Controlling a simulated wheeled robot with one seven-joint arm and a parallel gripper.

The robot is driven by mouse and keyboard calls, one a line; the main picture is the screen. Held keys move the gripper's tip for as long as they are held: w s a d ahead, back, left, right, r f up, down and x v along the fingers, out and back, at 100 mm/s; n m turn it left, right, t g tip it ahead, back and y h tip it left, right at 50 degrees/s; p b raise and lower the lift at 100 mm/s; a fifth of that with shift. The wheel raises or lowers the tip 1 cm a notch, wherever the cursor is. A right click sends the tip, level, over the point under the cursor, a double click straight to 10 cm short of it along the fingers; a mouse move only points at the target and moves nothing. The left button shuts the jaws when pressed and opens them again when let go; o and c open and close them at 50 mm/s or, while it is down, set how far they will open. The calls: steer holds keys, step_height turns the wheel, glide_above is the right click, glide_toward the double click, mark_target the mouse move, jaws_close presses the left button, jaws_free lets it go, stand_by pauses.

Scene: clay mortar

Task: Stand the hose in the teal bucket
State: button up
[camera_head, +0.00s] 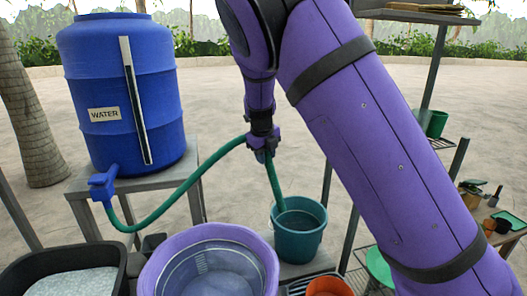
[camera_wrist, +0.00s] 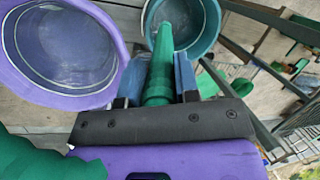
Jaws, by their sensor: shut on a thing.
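The green hose (camera_head: 187,185) runs from the tap of the blue water barrel up to my gripper (camera_head: 262,150). My gripper is shut on the hose near its free end, which points down. The hose end reaches to the mouth of the teal bucket (camera_head: 298,244), at its left side; how deep it goes I cannot tell. In the wrist view the hose (camera_wrist: 161,70) sits between the fingers of my gripper (camera_wrist: 158,88) and points to the teal bucket (camera_wrist: 209,22). The bucket stands upright and looks to hold some water.
The blue water barrel (camera_head: 122,95) stands on a grey stand at the left. A purple tub (camera_head: 262,250) with a sieve is left of the bucket. A black tub (camera_head: 118,262) is at the lower left. An orange pot (camera_head: 328,287) is in front of the bucket. Shelves stand at the right.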

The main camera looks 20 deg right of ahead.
mark_target(278, 184)
steer(key=shift+s+d+f, duration=0.1)
steer(key=shift+d+f, duration=0.7)
steer(key=shift+f, duration=2.25)
steer(key=shift+s+d+f, duration=0.1)
steer(key=shift+d+f, duration=0.75)
steer(key=shift+f, duration=2.25)
steer(key=shift+s+d+f, duration=0.1)
steer(key=shift+d+f, duration=0.7)
steer(key=shift+f, duration=2.25)
steer(key=o, duration=1.7)
steer(key=shift+v, duration=5.5)
steer(key=shift+w+d, duration=0.1)
steer(key=shift+w, duration=0.05)
